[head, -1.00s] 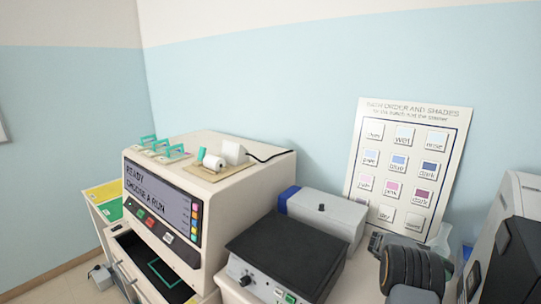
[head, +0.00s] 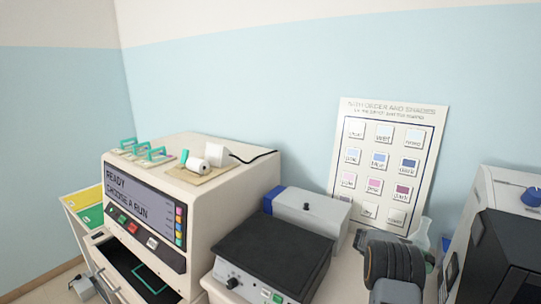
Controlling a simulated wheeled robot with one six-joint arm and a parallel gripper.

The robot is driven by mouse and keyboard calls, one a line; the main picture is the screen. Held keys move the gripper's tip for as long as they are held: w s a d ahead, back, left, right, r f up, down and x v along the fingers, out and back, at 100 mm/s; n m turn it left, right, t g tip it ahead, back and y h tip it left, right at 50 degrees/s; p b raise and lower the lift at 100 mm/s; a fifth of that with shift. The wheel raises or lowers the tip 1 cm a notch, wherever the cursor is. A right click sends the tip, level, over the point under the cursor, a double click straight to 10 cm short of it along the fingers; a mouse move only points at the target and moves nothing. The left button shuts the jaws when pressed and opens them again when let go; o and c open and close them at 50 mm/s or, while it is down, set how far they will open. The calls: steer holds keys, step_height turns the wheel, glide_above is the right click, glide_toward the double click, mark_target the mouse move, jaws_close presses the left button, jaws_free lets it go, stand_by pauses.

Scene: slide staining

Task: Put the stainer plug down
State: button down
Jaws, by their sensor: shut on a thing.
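I cannot make out the stainer plug for certain. A white block (head: 217,154) with a black cord lies on a tan pad on top of the stainer (head: 225,180), with a white cylinder (head: 194,165) at its left. The stainer's screen reads READY, CHOOSE A RUN, and a dark drawer is open below it. A dark ringed joint of my arm (head: 393,262) shows at the lower right. My gripper's fingers do not show, so whatever they hold is hidden.
A black-topped grey device (head: 273,252) and a grey-blue box (head: 309,212) stand right of the stainer. A shade chart (head: 388,165) leans on the wall. Glassware (head: 421,234) and a large machine (head: 510,240) stand at the right. A small grey box (head: 85,287) with a cord is at lower left.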

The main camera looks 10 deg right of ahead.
steer(key=w+a, duration=0.1)
steer(key=w+a+r+t, duration=0.1)
steer(key=w, duration=0.1)
steer(key=w+a+r+t+h, duration=0.1)
steer(key=shift+w+a+n, duration=0.1)
steer(key=shift+w+n, duration=0.15)
steer(key=shift+n, duration=0.15)
steer(key=shift+a, duration=0.1)
